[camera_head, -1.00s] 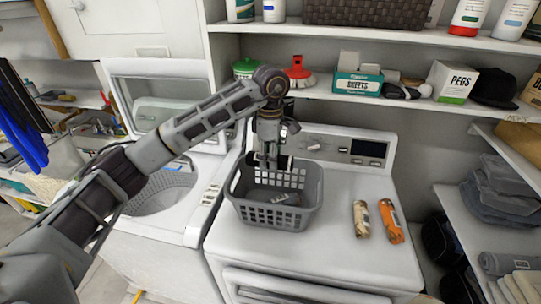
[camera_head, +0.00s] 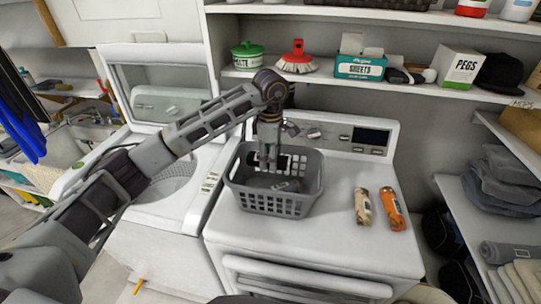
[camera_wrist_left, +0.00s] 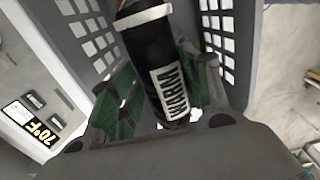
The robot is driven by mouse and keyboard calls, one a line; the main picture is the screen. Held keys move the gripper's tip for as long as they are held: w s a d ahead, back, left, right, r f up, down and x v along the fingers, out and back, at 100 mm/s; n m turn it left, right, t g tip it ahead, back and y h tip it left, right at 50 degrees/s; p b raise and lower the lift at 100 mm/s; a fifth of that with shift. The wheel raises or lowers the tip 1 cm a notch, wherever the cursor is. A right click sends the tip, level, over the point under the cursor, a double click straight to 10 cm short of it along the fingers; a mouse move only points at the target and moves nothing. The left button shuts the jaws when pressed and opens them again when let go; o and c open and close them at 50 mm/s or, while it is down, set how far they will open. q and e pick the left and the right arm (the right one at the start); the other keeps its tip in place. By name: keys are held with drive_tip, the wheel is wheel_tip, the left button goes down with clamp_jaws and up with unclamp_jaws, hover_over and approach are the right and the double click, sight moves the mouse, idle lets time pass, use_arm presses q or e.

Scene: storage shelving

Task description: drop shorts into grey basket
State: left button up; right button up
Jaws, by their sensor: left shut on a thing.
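My left gripper (camera_head: 268,160) reaches down into the grey basket (camera_head: 272,203), which stands on the white dryer top. It is shut on a black roll (camera_wrist_left: 160,60) with white bands and a white lettered label, apparently the rolled shorts. In the left wrist view the roll lies between the green finger pads (camera_wrist_left: 115,105), with the slotted basket walls (camera_wrist_left: 92,35) around it. A grey item with a pale label (camera_head: 288,186) lies in the basket below the gripper. Whether the held roll touches the basket floor is hidden. My right gripper is not in view.
A tan patterned roll (camera_head: 363,206) and an orange roll (camera_head: 392,209) lie on the dryer right of the basket. The open washer (camera_head: 165,190) stands at the left. A shelf with boxes (camera_head: 360,67) runs above the dryer. The dryer's front is clear.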

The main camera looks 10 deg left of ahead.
use_arm(q)
drive_tip(key=o, duration=1.2)
drive_tip(key=shift+r, duration=6)
drive_tip(key=shift+s, duration=0.1)
